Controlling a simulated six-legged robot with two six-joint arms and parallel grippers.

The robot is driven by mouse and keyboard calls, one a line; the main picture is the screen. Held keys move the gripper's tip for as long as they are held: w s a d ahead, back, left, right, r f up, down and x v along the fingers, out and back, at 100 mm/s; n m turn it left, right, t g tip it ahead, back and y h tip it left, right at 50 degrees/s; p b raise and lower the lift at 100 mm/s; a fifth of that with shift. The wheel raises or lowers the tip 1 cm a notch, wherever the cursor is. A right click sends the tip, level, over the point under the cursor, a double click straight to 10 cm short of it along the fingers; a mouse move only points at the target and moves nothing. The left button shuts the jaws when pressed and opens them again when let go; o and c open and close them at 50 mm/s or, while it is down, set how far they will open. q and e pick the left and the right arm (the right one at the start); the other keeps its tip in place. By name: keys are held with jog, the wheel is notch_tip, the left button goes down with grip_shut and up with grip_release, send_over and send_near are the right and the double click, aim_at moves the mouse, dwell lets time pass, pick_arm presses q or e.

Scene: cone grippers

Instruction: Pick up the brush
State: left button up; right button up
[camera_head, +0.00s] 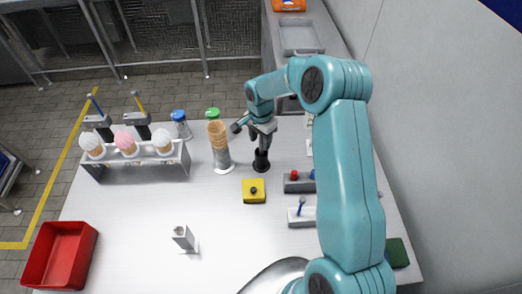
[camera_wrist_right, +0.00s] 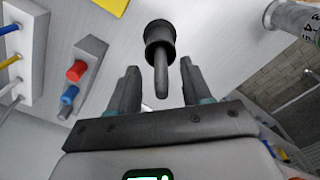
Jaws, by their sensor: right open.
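A dark upright piece that looks like the brush (camera_head: 261,161) stands on the white table below my right gripper. In the right wrist view its slim dark handle (camera_wrist_right: 161,82) sticks out of a wider black cup-shaped part (camera_wrist_right: 160,36). I cannot see any bristles. My right gripper (camera_head: 262,138) is open above it. In the wrist view its two fingers (camera_wrist_right: 160,70) are on either side of the handle, with visible gaps and no grip on it. My left gripper is out of view.
A stack of cones (camera_head: 217,135) stands just left of the brush. A yellow box (camera_head: 254,191) with a black knob is in front of it. Grey blocks (camera_head: 300,183) with coloured knobs lie right.

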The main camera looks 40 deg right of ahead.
aim_at(261, 144)
jog(key=f, duration=0.2)
jog(key=shift+d+f, duration=0.35)
jog(key=shift+f, duration=0.05)
jog(key=shift+w+f, duration=0.1)
jog(key=shift+f, duration=0.25)
jog(key=shift+a+r, duration=0.15)
jog(key=shift+a, duration=0.05)
jog(key=shift+r, duration=0.1)
jog(key=c, duration=0.4)
jog(key=shift+s, duration=0.2)
jog(key=c, duration=0.5)
jog(key=shift+w+d, duration=0.1)
grip_shut()
